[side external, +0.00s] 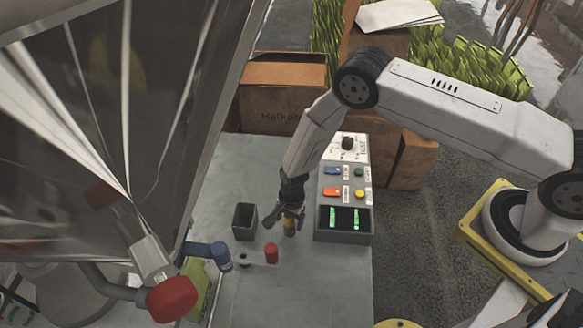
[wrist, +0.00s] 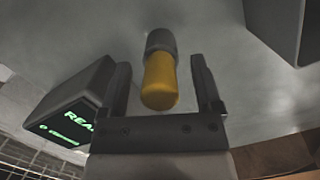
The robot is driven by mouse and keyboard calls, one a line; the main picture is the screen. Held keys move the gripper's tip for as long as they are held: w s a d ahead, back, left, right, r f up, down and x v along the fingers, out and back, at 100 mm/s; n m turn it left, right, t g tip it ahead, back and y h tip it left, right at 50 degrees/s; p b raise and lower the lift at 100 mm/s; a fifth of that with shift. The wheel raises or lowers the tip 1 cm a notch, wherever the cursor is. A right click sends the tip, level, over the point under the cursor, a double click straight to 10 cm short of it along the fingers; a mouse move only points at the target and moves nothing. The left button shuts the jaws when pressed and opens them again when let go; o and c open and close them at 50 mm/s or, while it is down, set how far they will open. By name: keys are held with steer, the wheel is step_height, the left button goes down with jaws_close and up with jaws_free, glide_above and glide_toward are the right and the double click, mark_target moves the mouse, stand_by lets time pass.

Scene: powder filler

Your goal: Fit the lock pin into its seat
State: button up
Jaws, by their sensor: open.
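A yellow-handled piece with a dark grey end, which looks like the lock pin (wrist: 160,82), shows in the wrist view between the two fingers of my gripper (wrist: 160,65). The fingers are apart, with a visible gap on each side of it. In the side external view my gripper (side external: 287,212) is low over the grey table, and the yellow of the pin (side external: 290,227) shows just below it. A small plate with a dark round fitting (side external: 244,259), possibly the seat, lies to the left of my gripper. I cannot tell whether it has a hole.
A red cylinder (side external: 271,252) stands at the plate's right end. A control panel (side external: 344,190) with green displays is close on the right. The front table area is clear.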

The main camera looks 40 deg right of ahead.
jaws_close()
steer(key=shift+r, duration=0.2)
steer(key=shift+r, duration=4.85)
steer(key=shift+a, duration=0.4)
steer(key=a+f+n+g+h, duration=0.1)
steer(key=a+n, duration=0.8)
steer(key=a, duration=0.6)
